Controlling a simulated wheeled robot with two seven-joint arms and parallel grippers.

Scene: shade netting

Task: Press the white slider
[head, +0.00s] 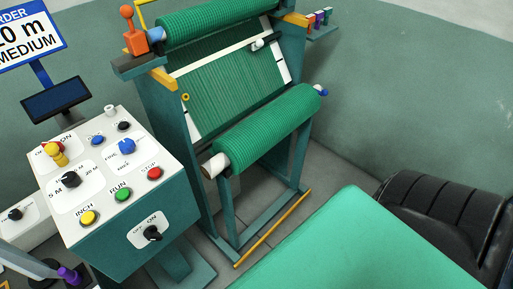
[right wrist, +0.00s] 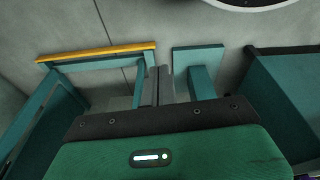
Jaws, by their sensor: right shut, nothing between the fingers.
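A small white block (head: 258,44) sits on the white rail (head: 222,58) across the upper front of the netting machine in the head view; it may be the white slider. A short white knob (head: 110,110) also stands at the back edge of the control box (head: 130,230). I cannot tell for certain which one the task means. My right gripper (right wrist: 158,75) shows in the right wrist view with its two dark fingers together and nothing between them. It points at the floor area near the machine's foot. Neither gripper shows in the head view.
Green net rolls (head: 268,130) hang on the teal frame. The control box top has coloured buttons and knobs, with a dark screen (head: 56,100) behind it. A yellow floor bar (head: 272,228) runs along the frame's foot, also visible in the right wrist view (right wrist: 95,52).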

